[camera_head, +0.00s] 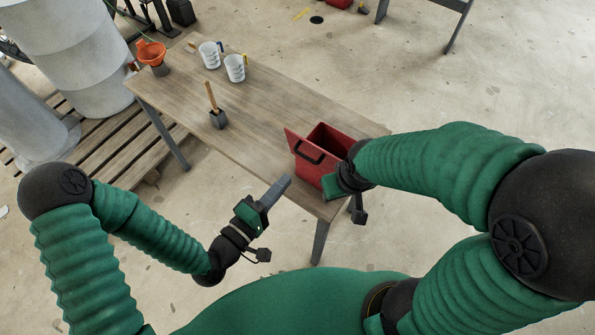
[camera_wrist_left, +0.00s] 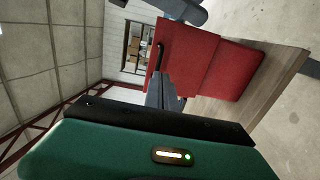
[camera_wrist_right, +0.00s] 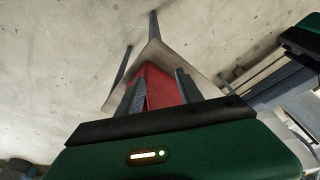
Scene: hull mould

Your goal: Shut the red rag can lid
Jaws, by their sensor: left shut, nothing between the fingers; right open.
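The red rag can (camera_head: 313,172) stands on the near right end of the wooden table, with its dark inside showing. Its lid (camera_head: 293,140) stands open at the can's left side; a black handle (camera_head: 308,156) shows on that side. My left gripper (camera_head: 283,185) is shut and empty, in front and to the left of the can. In the left wrist view its fingers (camera_wrist_left: 161,90) show below the red panel and handle; contact cannot be told. My right gripper (camera_wrist_right: 158,88) is open at the can's right side, the red can (camera_wrist_right: 158,86) showing between its fingers. My right wrist hides part of the can in the head view.
The table's middle is clear. A wooden pallet (camera_head: 120,150) lies on the floor at left.

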